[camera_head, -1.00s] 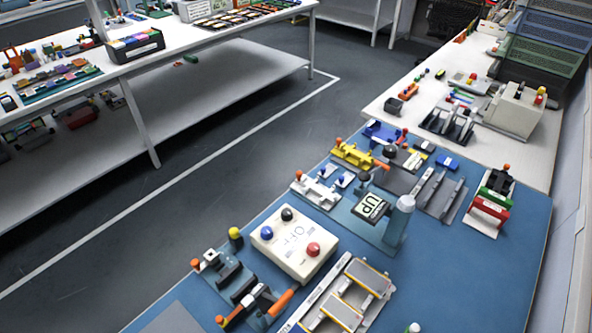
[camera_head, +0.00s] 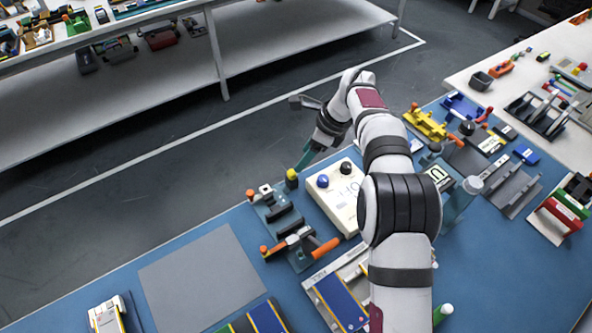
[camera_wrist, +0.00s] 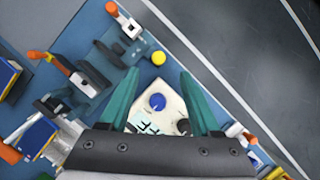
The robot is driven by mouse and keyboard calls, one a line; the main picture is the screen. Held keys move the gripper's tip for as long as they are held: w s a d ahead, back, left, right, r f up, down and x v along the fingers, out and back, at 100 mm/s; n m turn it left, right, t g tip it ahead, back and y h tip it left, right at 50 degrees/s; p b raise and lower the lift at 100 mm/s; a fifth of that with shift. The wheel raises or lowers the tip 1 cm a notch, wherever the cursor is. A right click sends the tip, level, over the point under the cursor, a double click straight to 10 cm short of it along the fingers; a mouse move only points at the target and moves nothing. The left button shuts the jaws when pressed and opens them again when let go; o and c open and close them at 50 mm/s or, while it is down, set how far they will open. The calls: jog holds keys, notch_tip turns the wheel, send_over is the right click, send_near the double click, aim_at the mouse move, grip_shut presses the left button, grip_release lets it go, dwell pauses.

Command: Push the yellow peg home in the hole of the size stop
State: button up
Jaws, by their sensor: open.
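The yellow peg shows as a round yellow top on a dark cylinder (camera_head: 292,179), upright beside a fixture; in the wrist view its top (camera_wrist: 158,57) lies just beyond and between my fingertips. The fixture (camera_head: 283,218), with dark blocks and orange-tipped parts, appears to be the size stop; it also shows in the wrist view (camera_wrist: 112,50). The hole and how deep the peg sits cannot be made out. My gripper (camera_head: 304,157) is above the far table edge near the peg. Its teal fingers (camera_wrist: 158,85) are spread and empty.
A cream box with blue and black knobs (camera_head: 331,197) stands right of the peg and shows beneath my fingers (camera_wrist: 172,104). An orange-handled clamp (camera_head: 300,246) stands in front. A grey mat (camera_head: 200,278) lies bare at left. The floor begins beyond the table edge.

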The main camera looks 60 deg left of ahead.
aim_at(293, 172)
jog(key=x, duration=0.7)
jog(key=shift+s+f, duration=0.15)
jog(key=shift+f, duration=0.15)
grip_shut()
